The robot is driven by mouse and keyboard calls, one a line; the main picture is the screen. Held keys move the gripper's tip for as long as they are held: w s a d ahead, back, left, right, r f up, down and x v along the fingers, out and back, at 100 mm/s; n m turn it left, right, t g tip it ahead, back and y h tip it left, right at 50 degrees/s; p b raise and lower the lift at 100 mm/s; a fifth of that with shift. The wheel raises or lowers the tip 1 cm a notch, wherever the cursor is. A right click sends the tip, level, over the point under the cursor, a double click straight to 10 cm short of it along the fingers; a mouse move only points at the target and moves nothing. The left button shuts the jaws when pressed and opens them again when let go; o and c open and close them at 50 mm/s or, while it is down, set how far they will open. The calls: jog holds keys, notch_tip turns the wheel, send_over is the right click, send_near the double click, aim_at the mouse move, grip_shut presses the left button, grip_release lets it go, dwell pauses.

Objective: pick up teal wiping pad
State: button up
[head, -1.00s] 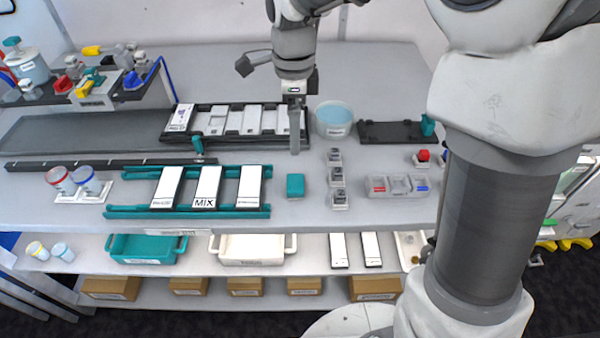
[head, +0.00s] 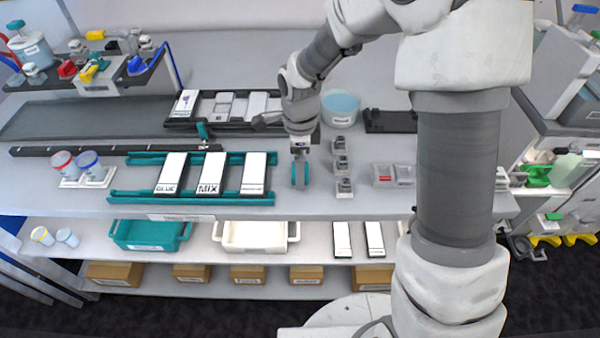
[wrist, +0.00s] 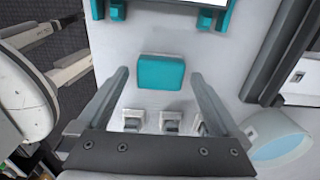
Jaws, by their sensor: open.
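The teal wiping pad (wrist: 161,72) lies flat on the grey bench top, with clear surface close around it in the wrist view. In the head view the pad (head: 300,175) is partly hidden by my gripper (head: 300,172), which points down over it. In the wrist view my gripper (wrist: 160,82) is open and empty. Its two fingers stand to the left and right of the pad, and no contact with it shows. I cannot tell the exact height of the fingertips above the bench.
Small grey blocks (head: 341,163) stand in a row just right of the pad. A teal rack (head: 190,197) with white labelled plates lies to the left. A round tub of blue liquid (head: 340,106) stands behind. A small grey tray (head: 392,174) is further right.

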jog(key=shift+f, duration=0.9)
jog(key=shift+c, duration=0.3)
jog(key=c, duration=1.2)
jog(key=shift+r, duration=0.15)
jog(key=shift+r, duration=0.3)
jog(key=r, duration=0.4)
jog(key=shift+s+d, duration=0.35)
jog(key=s+d+r, duration=0.4)
jog(key=s, duration=0.1)
jog(key=s+d+r, duration=0.2)
jog(key=s, duration=0.1)
jog(key=shift+s+d, duration=0.15)
jog(key=shift+d, duration=0.25)
